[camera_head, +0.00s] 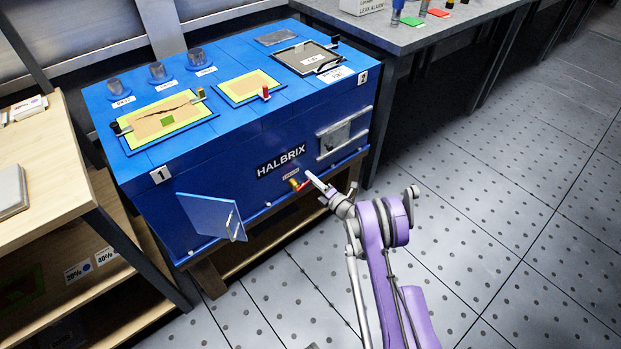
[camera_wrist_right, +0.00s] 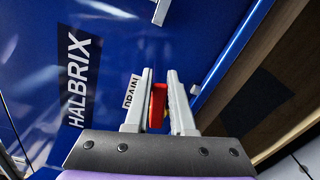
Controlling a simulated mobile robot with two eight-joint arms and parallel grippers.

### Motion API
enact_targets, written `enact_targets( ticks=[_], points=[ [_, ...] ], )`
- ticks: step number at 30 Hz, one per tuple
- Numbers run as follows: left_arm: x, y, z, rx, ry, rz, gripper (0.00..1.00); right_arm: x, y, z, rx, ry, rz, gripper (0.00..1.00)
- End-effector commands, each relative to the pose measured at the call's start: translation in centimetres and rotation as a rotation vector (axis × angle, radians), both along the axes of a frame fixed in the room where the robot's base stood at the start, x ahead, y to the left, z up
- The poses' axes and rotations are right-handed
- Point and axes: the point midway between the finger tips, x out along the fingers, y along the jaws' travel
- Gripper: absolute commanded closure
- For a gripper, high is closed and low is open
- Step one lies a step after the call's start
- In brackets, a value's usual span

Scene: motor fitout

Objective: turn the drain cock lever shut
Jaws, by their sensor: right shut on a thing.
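The drain cock (camera_head: 293,184) is a small brass fitting low on the front of the blue HALBRIX cabinet, below its name plate. Its red lever (camera_head: 303,185) shows at the tip of my right gripper (camera_head: 316,182). In the right wrist view the red lever (camera_wrist_right: 158,104) lies between the two grey fingers of my right gripper (camera_wrist_right: 160,88), which is shut on it. A DRAIN label (camera_wrist_right: 131,91) is beside it. The fingers hide part of the cock. My left gripper is not in view.
The blue cabinet (camera_head: 240,140) has a door (camera_head: 208,215) standing open at its lower left and a grey latch plate (camera_head: 340,138) at the right. A wooden shelf (camera_head: 50,170) stands at left, a grey bench (camera_head: 430,35) at back right. The floor at right is clear.

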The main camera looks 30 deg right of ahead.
Motion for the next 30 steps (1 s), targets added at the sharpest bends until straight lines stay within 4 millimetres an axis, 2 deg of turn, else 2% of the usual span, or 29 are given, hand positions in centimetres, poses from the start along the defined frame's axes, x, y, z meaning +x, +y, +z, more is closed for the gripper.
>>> enact_targets(
  ticks=[12,30],
  points=[
    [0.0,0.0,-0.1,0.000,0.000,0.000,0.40,0.0,-0.3,-1.5,0.243,0.019,-0.001,1.00],
    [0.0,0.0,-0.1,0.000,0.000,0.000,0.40,0.0,-0.3,-1.8,0.301,0.024,-0.001,1.00]
  ],
)
